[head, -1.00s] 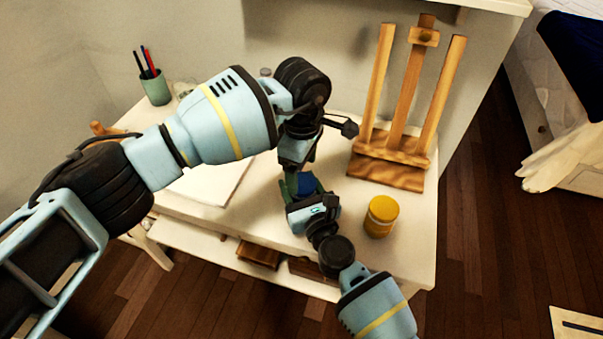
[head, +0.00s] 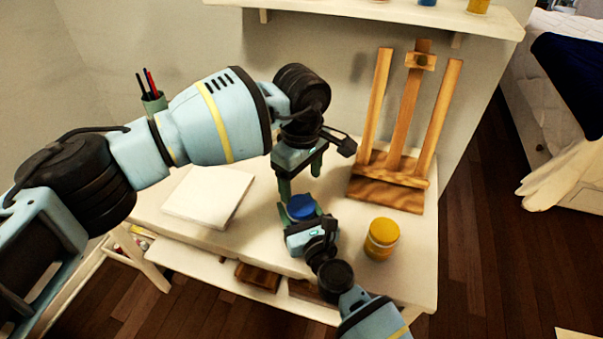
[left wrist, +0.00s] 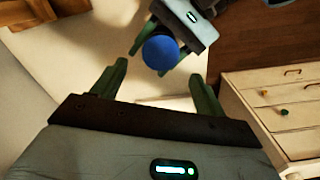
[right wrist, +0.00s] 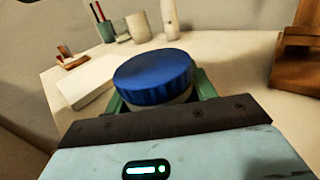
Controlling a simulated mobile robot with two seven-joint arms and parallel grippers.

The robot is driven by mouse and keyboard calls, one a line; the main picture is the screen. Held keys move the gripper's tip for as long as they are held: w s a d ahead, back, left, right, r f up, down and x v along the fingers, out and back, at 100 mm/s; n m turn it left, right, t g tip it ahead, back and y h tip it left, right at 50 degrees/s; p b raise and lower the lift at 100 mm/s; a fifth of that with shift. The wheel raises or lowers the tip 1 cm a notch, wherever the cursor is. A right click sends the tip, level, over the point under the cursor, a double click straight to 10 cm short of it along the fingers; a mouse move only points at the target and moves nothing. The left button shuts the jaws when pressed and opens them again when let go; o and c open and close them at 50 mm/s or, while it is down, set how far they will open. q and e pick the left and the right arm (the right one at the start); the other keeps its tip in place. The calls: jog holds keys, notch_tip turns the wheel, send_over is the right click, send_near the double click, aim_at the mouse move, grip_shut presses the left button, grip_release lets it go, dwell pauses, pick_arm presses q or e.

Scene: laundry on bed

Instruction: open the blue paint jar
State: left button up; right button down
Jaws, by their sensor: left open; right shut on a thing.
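My right gripper (head: 303,219) is shut around the jar body, under the lid. My left gripper (head: 299,183) is open and empty, pointing down just above the lid.
A yellow jar (head: 381,239) stands to the right, near the right arm. A wooden easel (head: 387,190) is behind it. A white pad (head: 208,195) lies left of the grippers. A pen cup (head: 153,103) is at the back left. A shelf (head: 380,12) hangs above.

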aim_at(302, 206)
pick_arm(q)
notch_tip(302, 206, down, 7)
jog(key=shift+r, duration=0.2)
dwell(0.3)
jog(key=c, duration=1)
jog(key=shift+n, duration=1.6)
pick_arm(e)
jog(key=shift+a, duration=0.1)
pick_arm(q)
jog(key=o, duration=1)
jog(key=shift+c, duration=0.2)
jog(key=shift+o, duration=0.6)
jog(key=shift+s, duration=0.15)
pick_arm(e)
jog(key=shift+w+d, duration=0.1)
jog(key=shift+d, duration=0.2)
